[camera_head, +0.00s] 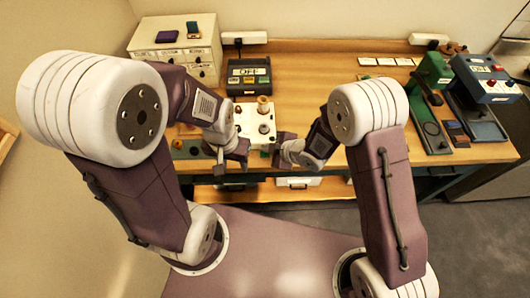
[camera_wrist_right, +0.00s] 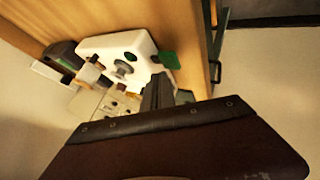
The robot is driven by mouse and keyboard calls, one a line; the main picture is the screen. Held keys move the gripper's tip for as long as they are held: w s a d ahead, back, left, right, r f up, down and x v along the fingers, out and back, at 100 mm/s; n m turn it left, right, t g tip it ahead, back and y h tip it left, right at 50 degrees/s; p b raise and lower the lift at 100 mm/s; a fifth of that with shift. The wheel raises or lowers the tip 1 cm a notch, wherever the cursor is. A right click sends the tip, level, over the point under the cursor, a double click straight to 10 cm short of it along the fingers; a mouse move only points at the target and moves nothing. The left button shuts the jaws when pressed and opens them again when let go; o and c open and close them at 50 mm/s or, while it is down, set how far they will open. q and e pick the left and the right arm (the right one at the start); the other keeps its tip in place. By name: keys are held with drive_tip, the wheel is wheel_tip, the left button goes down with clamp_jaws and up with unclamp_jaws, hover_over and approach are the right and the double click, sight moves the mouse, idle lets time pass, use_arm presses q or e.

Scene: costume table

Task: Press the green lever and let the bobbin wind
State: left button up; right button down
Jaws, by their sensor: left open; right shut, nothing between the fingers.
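The white winder plate (camera_head: 246,112) lies near the table's front edge, between my two grippers. It carries a tan thread spool (camera_head: 263,103) and a grey bobbin (camera_head: 264,128); the bobbin also shows in the right wrist view (camera_wrist_right: 123,68). The green lever (camera_wrist_right: 168,60) sticks out at the plate's edge in the right wrist view; in the head view it is small and hard to make out by my right gripper. My right gripper (camera_head: 280,148) is shut and empty, close to the lever; contact cannot be told. My left gripper (camera_head: 221,160) is open at the plate's left front.
A dark box (camera_head: 249,77) marked OFF stands behind the plate. A white drawer cabinet (camera_head: 175,45) stands at the back left. A green press (camera_head: 430,80) and a blue control box (camera_head: 488,82) stand at the right. Small white cards (camera_head: 386,62) lie at the back.

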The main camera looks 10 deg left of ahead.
sight(267, 155)
drive_tip(key=shift+f+b, duration=0.45)
drive_tip(key=shift+b, duration=0.05)
drive_tip(key=shift+f+b, duration=0.9)
drive_tip(key=shift+f, duration=0.05)
idle(0.8)
drive_tip(key=shift+r, duration=0.1)
drive_tip(key=shift+r+p, duration=1.15)
drive_tip(key=shift+r, duration=0.15)
wheel_tip(267, 155, up, 5)
drive_tip(key=p, duration=0.4)
drive_tip(key=shift+r, duration=0.1)
idle(0.4)
